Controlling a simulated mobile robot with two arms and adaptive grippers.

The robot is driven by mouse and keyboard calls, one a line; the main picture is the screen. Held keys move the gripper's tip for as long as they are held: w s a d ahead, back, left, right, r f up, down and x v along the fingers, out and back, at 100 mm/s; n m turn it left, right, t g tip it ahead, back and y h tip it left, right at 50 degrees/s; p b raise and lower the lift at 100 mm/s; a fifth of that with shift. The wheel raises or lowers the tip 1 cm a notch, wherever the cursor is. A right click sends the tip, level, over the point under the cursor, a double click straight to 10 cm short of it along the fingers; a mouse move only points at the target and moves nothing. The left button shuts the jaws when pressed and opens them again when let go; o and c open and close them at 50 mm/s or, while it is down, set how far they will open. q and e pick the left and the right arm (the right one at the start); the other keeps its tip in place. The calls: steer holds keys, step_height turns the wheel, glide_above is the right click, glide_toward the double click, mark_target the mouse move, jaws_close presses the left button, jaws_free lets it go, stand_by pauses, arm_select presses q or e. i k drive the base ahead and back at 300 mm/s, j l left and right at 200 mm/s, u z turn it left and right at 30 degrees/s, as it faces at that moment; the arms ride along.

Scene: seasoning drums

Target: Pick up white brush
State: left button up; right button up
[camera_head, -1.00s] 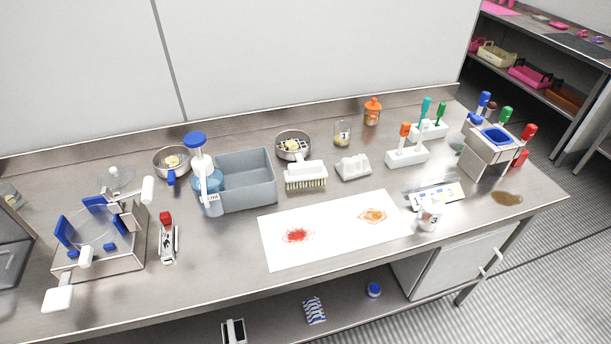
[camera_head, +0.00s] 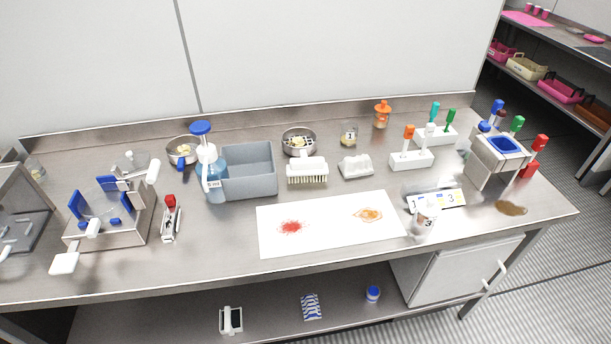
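The white brush (camera_head: 307,171) lies on the steel table (camera_head: 205,255), right of the grey bin and behind the white sheet. It has a white block handle on top and pale bristles facing the front. A sieve-like metal bowl stands just behind it, and nothing covers the brush. Neither of my grippers shows in the head view.
A grey bin (camera_head: 248,172) and a blue-capped pump bottle (camera_head: 209,165) stand left of the brush. A white sheet (camera_head: 330,226) with red and orange powder lies in front. A white holder (camera_head: 356,167) is to the right. The metal bowl (camera_head: 299,140) is behind.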

mark_target(314, 166)
steer(key=k+l+u, duration=0.35)
steer(key=l, duration=0.25)
steer(key=k+l+u, duration=0.3)
steer(key=l, duration=0.25)
steer(key=k+l+u, duration=0.2)
steer(key=l+u, duration=0.15)
steer(key=l, duration=0.15)
